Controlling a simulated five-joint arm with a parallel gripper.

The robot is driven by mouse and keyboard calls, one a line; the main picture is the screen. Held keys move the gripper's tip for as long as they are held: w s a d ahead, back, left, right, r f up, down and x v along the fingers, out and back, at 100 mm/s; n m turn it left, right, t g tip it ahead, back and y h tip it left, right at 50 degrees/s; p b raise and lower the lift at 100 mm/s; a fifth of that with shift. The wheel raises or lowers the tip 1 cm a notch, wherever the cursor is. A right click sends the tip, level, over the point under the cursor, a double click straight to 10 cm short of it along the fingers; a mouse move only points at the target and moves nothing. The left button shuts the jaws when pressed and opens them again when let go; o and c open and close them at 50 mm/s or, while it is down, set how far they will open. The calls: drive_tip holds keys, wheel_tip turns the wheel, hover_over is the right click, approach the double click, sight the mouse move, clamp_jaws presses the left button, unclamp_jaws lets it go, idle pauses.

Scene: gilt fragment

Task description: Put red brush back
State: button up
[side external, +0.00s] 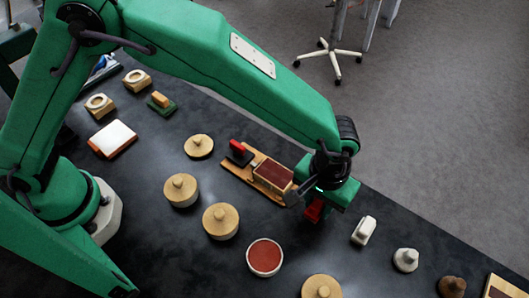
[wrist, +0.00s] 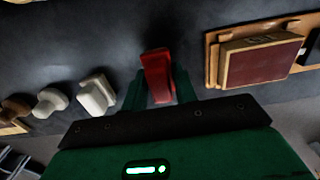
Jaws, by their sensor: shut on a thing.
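My gripper (side external: 318,200) is shut on a red brush (side external: 314,211), just right of the wooden tray (side external: 233,167) in the side view. In the wrist view the red brush (wrist: 157,72) stands between the two green fingers of my gripper (wrist: 156,92). Its lower part is hidden, and I cannot tell whether it touches the table. The wooden tray (wrist: 212,65) also shows right of it in the wrist view. The tray carries a wooden block with a dark red top (side external: 273,174) and a black-based piece with a red handle (side external: 238,150).
Several round lidded wooden pots (side external: 181,189) and a round pot with a red top (side external: 264,256) stand left of and below my gripper in the side view. A white piece (side external: 364,230) and a pale knobbed piece (side external: 405,259) stand to its right. Dark table (side external: 205,255) is bare between them.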

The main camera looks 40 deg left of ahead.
drive_tip(key=shift+f, duration=0.7)
drive_tip(key=shift+f, duration=0.15)
drive_tip(key=o, duration=0.9)
drive_tip(key=shift+o, duration=0.2)
wheel_tip(320, 180, up, 12)
drive_tip(key=shift+r, duration=0.2)
